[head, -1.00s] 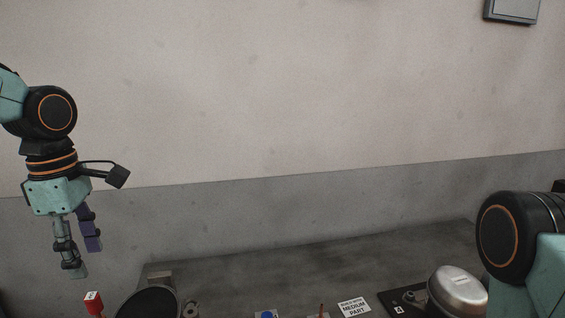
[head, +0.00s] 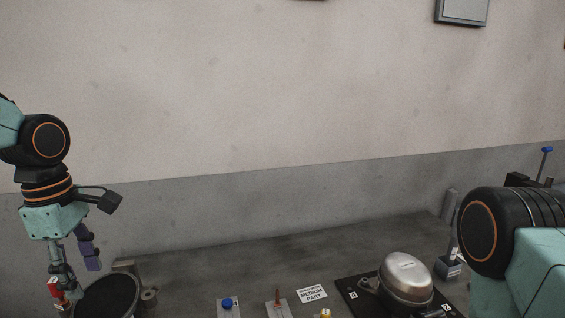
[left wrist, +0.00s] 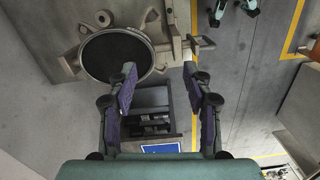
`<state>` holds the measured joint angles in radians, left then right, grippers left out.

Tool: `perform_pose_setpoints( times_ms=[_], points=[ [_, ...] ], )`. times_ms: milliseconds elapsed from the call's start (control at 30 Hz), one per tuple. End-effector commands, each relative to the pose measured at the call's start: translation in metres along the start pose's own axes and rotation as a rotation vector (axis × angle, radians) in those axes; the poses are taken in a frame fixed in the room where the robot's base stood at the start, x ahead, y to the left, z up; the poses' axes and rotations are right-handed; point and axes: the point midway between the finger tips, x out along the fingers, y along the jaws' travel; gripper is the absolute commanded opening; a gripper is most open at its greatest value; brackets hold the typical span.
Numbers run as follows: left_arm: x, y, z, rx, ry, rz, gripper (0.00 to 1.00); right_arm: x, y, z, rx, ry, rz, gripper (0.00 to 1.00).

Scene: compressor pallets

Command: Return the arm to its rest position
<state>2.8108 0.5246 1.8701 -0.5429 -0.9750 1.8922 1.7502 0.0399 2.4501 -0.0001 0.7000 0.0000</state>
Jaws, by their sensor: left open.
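My left arm comes in from the left in the head view, with its gripper (head: 80,278) pointing down. The two fingers, one grey-green and one purple-padded, are spread apart. In the left wrist view the gripper (left wrist: 160,72) is open, with nothing held between the purple pads. In that view a round black disc (left wrist: 112,55) lies just beyond the left fingertip; I cannot tell whether they touch. My right arm fills the lower right of the head view, but its gripper is outside the picture.
A silver compressor (head: 405,277) sits on a black numbered plate (head: 352,291). A "medium part" card (head: 312,293), a blue knob (head: 228,303) and a small orange-red pin (head: 278,296) are nearby. A dark round pan (head: 108,297) is beside my left gripper. The wall stands behind.

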Motion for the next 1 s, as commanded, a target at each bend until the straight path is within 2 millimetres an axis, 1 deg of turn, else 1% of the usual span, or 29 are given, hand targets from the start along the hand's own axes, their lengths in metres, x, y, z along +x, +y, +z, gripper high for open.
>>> perform_pose_setpoints(
  times_ms=[33, 167, 233, 367, 400, 467, 500, 567, 600, 667, 700, 800, 833, 900, 1000],
  points=[
    [0.014, -0.001, 0.005, 0.044, -0.004, -0.008, 0.5, 0.0, 0.0, 0.0, 0.0, 0.0, 0.0, 0.4],
    [0.049, -0.004, 0.02, 0.174, -0.025, -0.011, 0.5, 0.0, 0.0, 0.0, 0.0, 0.0, 0.0, 0.4],
    [0.071, -0.008, 0.029, 0.252, -0.04, -0.012, 0.5, 0.0, 0.0, 0.0, 0.0, 0.0, 0.0, 0.4],
    [0.121, -0.023, 0.047, 0.428, -0.066, -0.013, 0.5, 0.0, 0.0, 0.0, 0.0, 0.0, 0.0, 0.4],
    [0.14, -0.031, 0.053, 0.492, -0.076, -0.014, 0.5, 0.0, 0.0, 0.0, 0.0, 0.0, 0.0, 0.4],
    [0.169, -0.046, 0.062, 0.595, -0.088, -0.013, 0.5, 0.0, 0.0, 0.0, 0.0, 0.0, 0.0, 0.4],
    [0.188, -0.057, 0.067, 0.666, -0.094, -0.01, 0.5, 0.0, 0.0, 0.0, 0.0, 0.0, 0.0, 0.4],
    [0.214, -0.074, 0.073, 0.769, -0.1, -0.005, 0.5, 0.0, 0.0, 0.0, 0.0, 0.0, 0.0, 0.4],
    [0.231, -0.088, 0.076, 0.838, -0.101, -0.003, 0.5, 0.0, 0.0, 0.0, 0.0, 0.0, 0.0, 0.4],
    [0.254, -0.108, 0.079, 0.942, -0.099, 0.002, 0.5, 0.0, 0.0, 0.0, 0.0, 0.0, 0.0, 0.4],
    [0.268, -0.123, 0.08, 1.01, -0.098, 0.004, 0.5, 0.0, 0.0, 0.0, 0.0, 0.0, 0.0, 0.4],
    [0.297, -0.159, 0.078, 1.173, -0.074, 0.004, 0.5, 0.0, 0.0, 0.0, 0.0, 0.0, 0.0, 0.4],
    [0.303, -0.17, 0.077, 1.22, -0.068, 0.003, 0.5, 0.0, 0.0, 0.0, 0.0, 0.0, 0.0, 0.4],
    [0.316, -0.191, 0.073, 1.32, -0.051, 0.0, 0.5, 0.0, 0.0, 0.0, 0.0, 0.0, 0.0, 0.4],
    [0.327, -0.217, 0.068, 1.443, -0.026, -0.009, 0.5, 0.0, 0.0, 0.0, 0.0, 0.0, 0.0, 0.4]
  ],
)
